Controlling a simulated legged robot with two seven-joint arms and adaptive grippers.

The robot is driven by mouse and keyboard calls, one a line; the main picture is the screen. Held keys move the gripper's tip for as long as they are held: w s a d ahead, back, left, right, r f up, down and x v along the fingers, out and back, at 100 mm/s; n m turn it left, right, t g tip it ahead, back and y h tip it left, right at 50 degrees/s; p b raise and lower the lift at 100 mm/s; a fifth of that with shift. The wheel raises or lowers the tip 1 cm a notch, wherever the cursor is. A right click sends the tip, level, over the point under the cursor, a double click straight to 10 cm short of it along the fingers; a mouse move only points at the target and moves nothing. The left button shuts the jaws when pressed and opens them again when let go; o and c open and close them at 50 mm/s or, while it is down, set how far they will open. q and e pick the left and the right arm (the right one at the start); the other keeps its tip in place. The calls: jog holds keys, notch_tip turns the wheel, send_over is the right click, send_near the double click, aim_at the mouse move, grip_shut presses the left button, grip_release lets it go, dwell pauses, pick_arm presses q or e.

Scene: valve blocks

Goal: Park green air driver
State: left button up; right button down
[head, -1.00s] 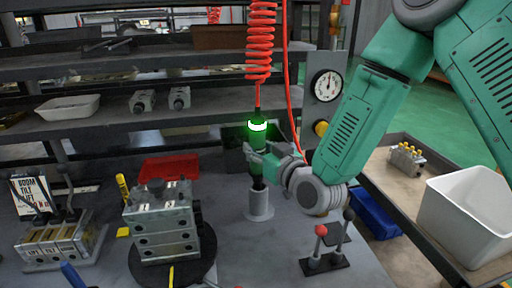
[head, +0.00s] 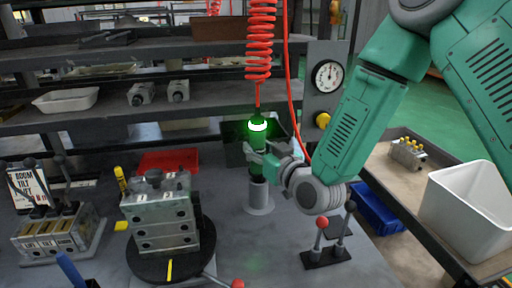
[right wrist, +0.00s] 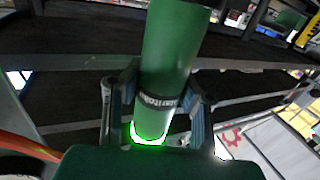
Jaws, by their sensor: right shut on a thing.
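The green air driver (head: 257,143) is upright, with a glowing ring near its top, under a red coiled hose (head: 260,40). Its lower end is at the grey cylindrical holder (head: 258,197) on the bench; how deep it sits inside I cannot tell. My right gripper (head: 258,158) is shut on the driver's body from the right. In the right wrist view the green driver (right wrist: 175,60) stands between the two fingers (right wrist: 158,105), its glowing ring close to the palm. My left gripper is not in view.
A valve block (head: 160,215) stands on a round black turntable (head: 165,262) at left. A red-knobbed lever stand (head: 325,255) is right of the holder. A red tray (head: 168,160) lies behind. A gauge panel (head: 325,90) and a white bin (head: 465,215) are at right.

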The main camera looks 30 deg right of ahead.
aim_at(262, 121)
jog(key=shift+f+b, duration=0.85)
jog(key=shift+f, duration=0.15)
jog(key=c, duration=1.2)
grip_release()
jog(key=shift+o, duration=0.2)
jog(key=shift+f, duration=0.15)
notch_tip(262, 121, up, 9)
jog(key=shift+r, duration=0.55)
